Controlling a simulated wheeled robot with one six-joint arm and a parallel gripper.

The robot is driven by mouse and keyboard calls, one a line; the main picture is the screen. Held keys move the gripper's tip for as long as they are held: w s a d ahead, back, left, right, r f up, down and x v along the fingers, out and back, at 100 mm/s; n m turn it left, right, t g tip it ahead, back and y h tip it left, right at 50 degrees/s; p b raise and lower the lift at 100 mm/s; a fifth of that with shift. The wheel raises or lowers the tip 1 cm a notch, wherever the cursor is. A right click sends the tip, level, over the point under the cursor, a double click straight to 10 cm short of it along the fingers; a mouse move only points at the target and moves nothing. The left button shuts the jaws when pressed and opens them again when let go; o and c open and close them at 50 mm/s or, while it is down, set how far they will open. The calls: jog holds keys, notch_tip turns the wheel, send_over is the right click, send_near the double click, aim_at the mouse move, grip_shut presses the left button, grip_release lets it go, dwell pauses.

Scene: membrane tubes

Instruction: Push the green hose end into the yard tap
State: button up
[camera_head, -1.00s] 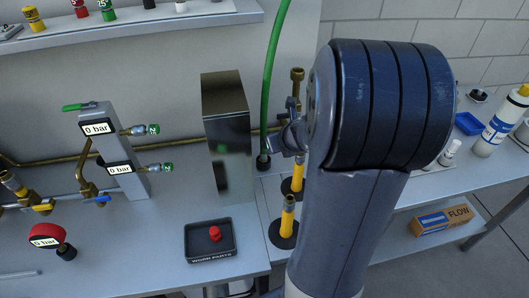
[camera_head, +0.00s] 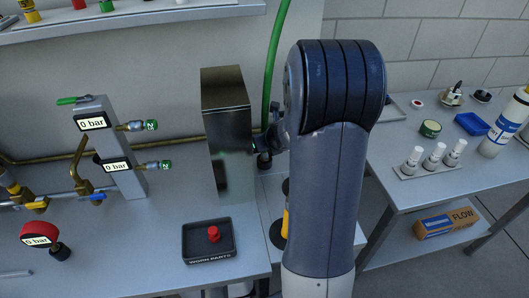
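The green hose (camera_head: 270,85) hangs down behind the bench, just right of the tall metal box. Its lower end has a dark fitting (camera_head: 264,161). My gripper (camera_head: 268,143) is beside the hose's lower part, small and dark, and largely hidden by my arm. I cannot tell whether its fingers touch the hose or how far apart they are. A yellow post on a round black base (camera_head: 279,238) is partly visible left of my arm; its upper part is hidden. I cannot tell which fitting is the yard tap.
The tall metal box (camera_head: 229,135) stands close left of my gripper. A manifold with two 0 bar gauges (camera_head: 118,145) and a black tray with a red part (camera_head: 208,256) are on the left bench. Three white bottles (camera_head: 433,157) stand on the right bench.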

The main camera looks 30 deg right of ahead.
grip_shut()
dwell(0.3)
jog(key=shift+r, duration=0.1)
